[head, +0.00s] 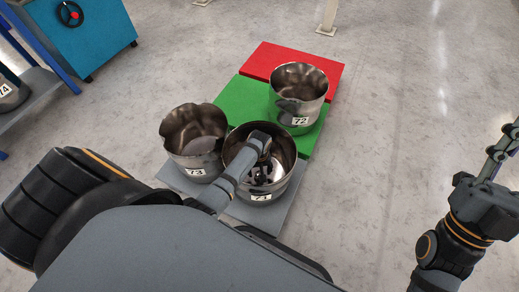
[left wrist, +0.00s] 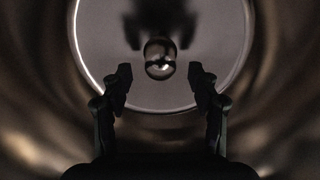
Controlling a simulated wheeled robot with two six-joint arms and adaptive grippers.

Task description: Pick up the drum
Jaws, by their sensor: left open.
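Three open metal drums stand in the head view. The front drum (head: 287,178) has a label that looks like 71. Drum 73 (head: 180,159) stands to its left, and drum 72 (head: 311,107) stands farther back to the right. My left gripper (head: 264,176) reaches down inside the front drum. In the left wrist view my left gripper (left wrist: 160,85) is open, with its fingers apart on either side of a round shiny knob (left wrist: 160,58) that shows beyond them at the drum's bottom. It holds nothing. My right gripper (head: 507,140) is at the right edge, partly cut off.
A blue cabinet (head: 104,42) and a shelf (head: 36,95) with another drum (head: 10,98) are at the left. The floor right of the platforms is clear.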

